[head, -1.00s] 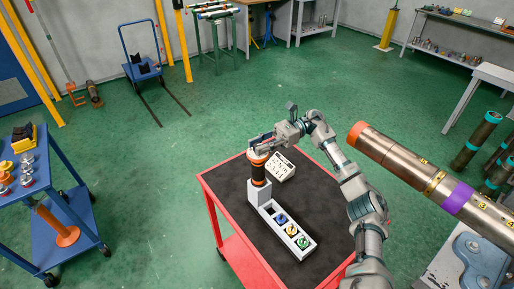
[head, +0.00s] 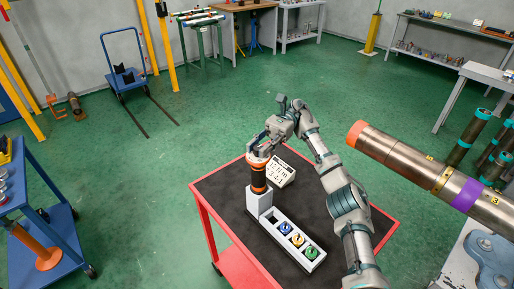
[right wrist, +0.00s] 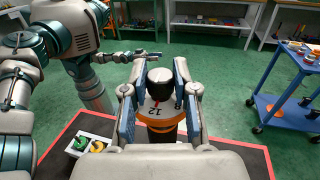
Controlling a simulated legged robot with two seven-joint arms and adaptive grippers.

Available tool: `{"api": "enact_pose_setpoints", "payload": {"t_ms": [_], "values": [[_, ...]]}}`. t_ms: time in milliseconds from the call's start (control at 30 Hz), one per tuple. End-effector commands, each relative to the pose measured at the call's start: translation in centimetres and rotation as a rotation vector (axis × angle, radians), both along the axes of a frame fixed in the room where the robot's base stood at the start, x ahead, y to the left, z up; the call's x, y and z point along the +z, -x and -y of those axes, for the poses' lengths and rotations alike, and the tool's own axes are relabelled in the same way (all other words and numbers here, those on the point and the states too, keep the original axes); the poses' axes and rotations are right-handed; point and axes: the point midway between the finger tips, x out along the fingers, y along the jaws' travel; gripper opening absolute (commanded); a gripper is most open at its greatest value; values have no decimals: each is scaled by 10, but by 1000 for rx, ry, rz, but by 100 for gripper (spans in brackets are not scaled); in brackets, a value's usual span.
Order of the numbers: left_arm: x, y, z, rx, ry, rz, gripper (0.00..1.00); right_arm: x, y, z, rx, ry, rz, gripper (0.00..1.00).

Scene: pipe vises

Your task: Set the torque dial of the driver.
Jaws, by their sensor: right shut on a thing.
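The driver (head: 259,181), a black and orange cylinder, stands upright in a light grey holder (head: 252,202) on the red cart. My right gripper (head: 260,155) is at its top end. In the right wrist view its two fingers (right wrist: 158,95) sit on either side of the driver's dial (right wrist: 160,77), a dark round knob, and are shut on it. Below the knob a pale scale ring shows the number 12 and a red mark. The rest of the driver's body is mostly hidden in that view.
The red cart (head: 206,215) has a dark mat. A white number card (head: 282,172) stands behind the driver. A grey tray (head: 318,262) holds blue, yellow and green pieces. A large pipe (head: 400,160) juts in from the right. A blue cart (head: 45,185) stands left.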

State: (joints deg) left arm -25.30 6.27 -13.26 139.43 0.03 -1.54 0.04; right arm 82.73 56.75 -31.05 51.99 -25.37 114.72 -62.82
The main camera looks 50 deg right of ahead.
Motion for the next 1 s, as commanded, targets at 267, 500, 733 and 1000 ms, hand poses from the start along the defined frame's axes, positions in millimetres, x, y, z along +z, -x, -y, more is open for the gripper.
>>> {"api": "enact_pose_setpoints", "payload": {"t_ms": [267,500,733,1000], "values": [[1,0,0,0,2,7,40,-1,0,0,2,2,-3,0],[0,-2,1,0,1,4,40,-1,0,0,1,1,-2,55],[0,-2,1,0,1,3,40,0,1,0,1,1,0,55],[6,1,-1,1,3,11,40,2,1,0,-7,1,0,55]]}}
